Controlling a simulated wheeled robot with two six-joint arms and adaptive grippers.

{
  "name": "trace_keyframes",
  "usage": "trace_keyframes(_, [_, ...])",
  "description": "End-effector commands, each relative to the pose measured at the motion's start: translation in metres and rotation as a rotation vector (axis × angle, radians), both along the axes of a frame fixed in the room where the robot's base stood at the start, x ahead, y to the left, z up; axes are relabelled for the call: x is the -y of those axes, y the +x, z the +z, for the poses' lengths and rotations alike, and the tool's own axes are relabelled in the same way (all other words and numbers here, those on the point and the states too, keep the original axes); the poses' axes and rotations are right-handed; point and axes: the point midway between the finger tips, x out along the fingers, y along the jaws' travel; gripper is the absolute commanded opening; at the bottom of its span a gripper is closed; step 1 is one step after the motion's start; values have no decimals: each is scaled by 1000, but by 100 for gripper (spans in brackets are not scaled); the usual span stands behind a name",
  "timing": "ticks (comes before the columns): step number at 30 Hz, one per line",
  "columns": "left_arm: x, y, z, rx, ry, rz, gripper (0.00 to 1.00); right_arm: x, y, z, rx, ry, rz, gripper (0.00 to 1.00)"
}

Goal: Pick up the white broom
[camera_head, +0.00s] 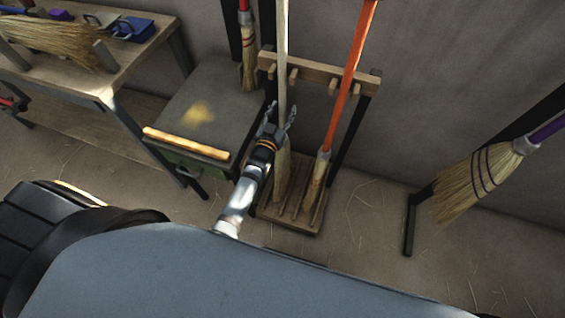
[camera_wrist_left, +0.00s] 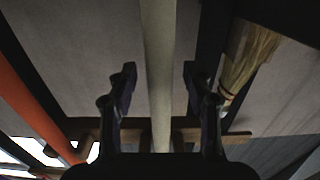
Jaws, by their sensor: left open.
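The white broom (camera_head: 283,55) stands upright in a wooden rack (camera_head: 318,72), its pale handle running up out of the top of the head view. Its lower part is partly hidden behind my left gripper. My left gripper (camera_head: 282,110) is open at the handle, just below the rack's top bar. In the left wrist view the pale handle (camera_wrist_left: 158,95) passes between the two spread fingers (camera_wrist_left: 160,72), with a gap on each side. My right gripper is not in view.
An orange-handled broom (camera_head: 351,62) stands to the right in the same rack. A straw broom (camera_head: 248,65) hangs behind on the left. A dark green box-like stand (camera_head: 205,105) and a workbench (camera_head: 120,72) are left. A purple-handled broom (camera_head: 480,175) is far right.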

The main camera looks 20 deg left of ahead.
Motion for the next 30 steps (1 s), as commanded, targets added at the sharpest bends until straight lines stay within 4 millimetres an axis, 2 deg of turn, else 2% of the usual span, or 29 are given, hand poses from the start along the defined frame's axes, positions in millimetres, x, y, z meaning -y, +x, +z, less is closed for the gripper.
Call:
trace_keyframes(7, [0, 2, 0, -1, 1, 0, 49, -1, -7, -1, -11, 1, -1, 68])
trace_keyframes(18, [0, 2, 0, -1, 1, 0, 0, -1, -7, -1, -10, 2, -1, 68])
trace_keyframes(30, [0, 3, 3, 6, 1, 0, 0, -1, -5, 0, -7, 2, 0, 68])
